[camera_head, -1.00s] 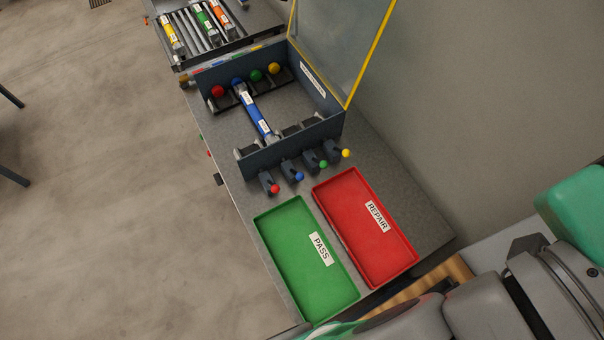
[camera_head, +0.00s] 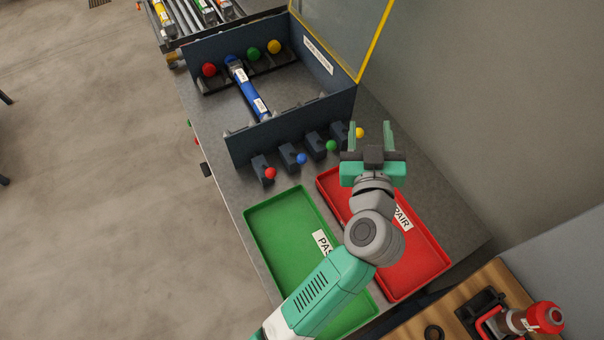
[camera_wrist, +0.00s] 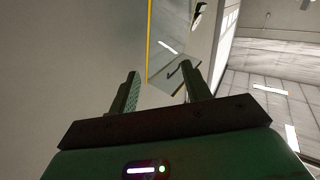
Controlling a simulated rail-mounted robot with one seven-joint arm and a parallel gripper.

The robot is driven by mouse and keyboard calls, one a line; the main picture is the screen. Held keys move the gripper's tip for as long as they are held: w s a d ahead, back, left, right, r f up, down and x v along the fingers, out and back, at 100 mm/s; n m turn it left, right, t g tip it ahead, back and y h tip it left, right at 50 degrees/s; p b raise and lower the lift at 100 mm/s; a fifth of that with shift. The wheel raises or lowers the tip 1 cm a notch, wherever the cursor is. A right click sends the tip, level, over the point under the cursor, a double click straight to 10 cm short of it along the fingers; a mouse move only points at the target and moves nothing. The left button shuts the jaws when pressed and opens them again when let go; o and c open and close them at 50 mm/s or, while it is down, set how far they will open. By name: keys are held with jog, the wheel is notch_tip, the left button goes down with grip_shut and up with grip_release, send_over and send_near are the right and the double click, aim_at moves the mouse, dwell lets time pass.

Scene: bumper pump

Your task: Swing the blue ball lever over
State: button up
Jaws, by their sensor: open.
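The blue ball lever (camera_head: 301,158) stands in the row of ball levers at the front of the dark test box, between the red ball lever (camera_head: 270,174) and the green ball lever (camera_head: 331,146). The yellow ball lever (camera_head: 359,132) is at the right end of the row. My gripper (camera_head: 371,128) is open and empty, at the right of the blue lever in the head view, near the yellow one and above the red tray's far end. The wrist view shows its two green fingers (camera_wrist: 160,90) apart with nothing between them.
The dark box (camera_head: 290,125) holds a blue cylinder (camera_head: 251,94) and has a raised, yellow-edged clear guard (camera_head: 345,30). The green PASS tray (camera_head: 262,208) and red REPAIR tray (camera_head: 435,262) lie in front. A roller rack (camera_head: 178,38) stands behind. A wooden surface (camera_head: 445,320) is at lower right.

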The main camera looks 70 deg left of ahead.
aim_at(298, 157)
jog(key=s+a+f+n+g+y+b, duration=0.1)
jog(key=s+a+f+g+b, duration=0.15)
jog(key=f, duration=0.45)
jog(key=s+a+f+g+b, duration=0.1)
jog(key=s+a+f, duration=0.1)
jog(key=s+f, duration=0.35)
jog(key=s+a+f+n+g+y+b, duration=0.1)
jog(key=s+a+f+b, duration=0.1)
jog(key=f, duration=0.7)
jog(key=a, duration=0.2)
jog(key=w+a, duration=0.1)
jog(key=a, duration=0.4)
jog(key=shift+w+a+r, duration=0.1)
jog(key=shift+w+a, duration=0.15)
jog(key=shift+a, duration=0.05)
grip_shut()
